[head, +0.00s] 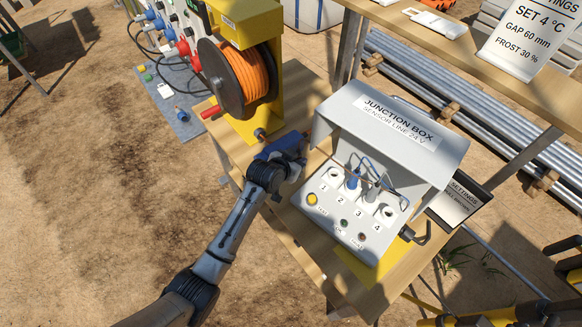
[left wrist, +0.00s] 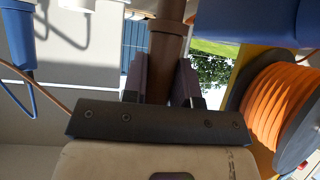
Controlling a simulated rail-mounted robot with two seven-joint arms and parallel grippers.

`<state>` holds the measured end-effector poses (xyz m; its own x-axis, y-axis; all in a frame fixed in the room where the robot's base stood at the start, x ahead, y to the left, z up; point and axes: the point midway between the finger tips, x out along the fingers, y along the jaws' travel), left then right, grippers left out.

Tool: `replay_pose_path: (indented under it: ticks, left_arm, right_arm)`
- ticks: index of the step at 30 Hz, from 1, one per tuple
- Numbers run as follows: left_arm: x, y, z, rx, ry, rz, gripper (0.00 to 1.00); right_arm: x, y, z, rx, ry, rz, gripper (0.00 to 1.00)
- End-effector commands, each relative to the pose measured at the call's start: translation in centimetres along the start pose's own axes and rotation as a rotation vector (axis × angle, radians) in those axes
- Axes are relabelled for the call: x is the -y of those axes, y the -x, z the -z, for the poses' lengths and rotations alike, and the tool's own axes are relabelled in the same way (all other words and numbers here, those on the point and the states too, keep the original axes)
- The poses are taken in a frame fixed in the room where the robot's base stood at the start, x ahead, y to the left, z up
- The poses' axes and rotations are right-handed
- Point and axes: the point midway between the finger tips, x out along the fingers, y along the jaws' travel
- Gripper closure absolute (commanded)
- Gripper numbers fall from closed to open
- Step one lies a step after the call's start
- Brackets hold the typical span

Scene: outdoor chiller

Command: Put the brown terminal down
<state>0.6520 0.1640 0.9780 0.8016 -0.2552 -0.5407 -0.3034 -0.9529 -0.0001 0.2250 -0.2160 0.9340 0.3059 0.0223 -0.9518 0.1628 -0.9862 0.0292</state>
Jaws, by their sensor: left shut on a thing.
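My left gripper (head: 303,140) is beside the left side of the junction box (head: 388,128), between it and the cable reel. In the left wrist view its fingers (left wrist: 162,82) are shut on the brown terminal (left wrist: 166,48), a brown cylinder. In the head view the terminal is mostly hidden by the gripper and the box. On the panel a blue terminal (head: 352,180) stands at socket 2 and a grey terminal (head: 373,191) at socket 3. Socket 1 (head: 334,175) and socket 4 (head: 387,212) look empty. My right gripper is not in view.
The orange cable reel (head: 252,78) on its yellow stand is just behind my left gripper. A blue block (head: 283,147) is close beside the gripper. A thin brown wire (left wrist: 32,98) shows in the left wrist view. The wooden table (head: 318,268) has bare room in front of the box.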

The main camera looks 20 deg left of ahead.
Motion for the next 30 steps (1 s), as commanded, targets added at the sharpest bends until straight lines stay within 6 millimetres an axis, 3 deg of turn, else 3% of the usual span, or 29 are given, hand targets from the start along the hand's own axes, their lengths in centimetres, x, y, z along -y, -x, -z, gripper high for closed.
replay_pose_path:
  ticks: [3,9,14,22,30]
  left_arm:
    - [1.5,-0.5,-0.8,0.001,-0.001,0.001,1.00]
    - [2.6,-0.7,-1.3,-0.001,-0.001,0.001,1.00]
    - [2.6,-1.1,-2.0,0.001,0.000,-0.001,1.00]
    - [2.5,-2.8,-4.7,0.001,0.001,0.000,1.00]
    - [2.6,-2.9,-4.7,-0.001,0.000,0.000,1.00]
  right_arm:
    - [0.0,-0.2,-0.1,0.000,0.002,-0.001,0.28]
    - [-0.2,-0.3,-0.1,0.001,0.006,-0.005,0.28]
    - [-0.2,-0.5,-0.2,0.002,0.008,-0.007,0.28]
    - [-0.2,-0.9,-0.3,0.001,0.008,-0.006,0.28]
    - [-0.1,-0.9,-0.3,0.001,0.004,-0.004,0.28]
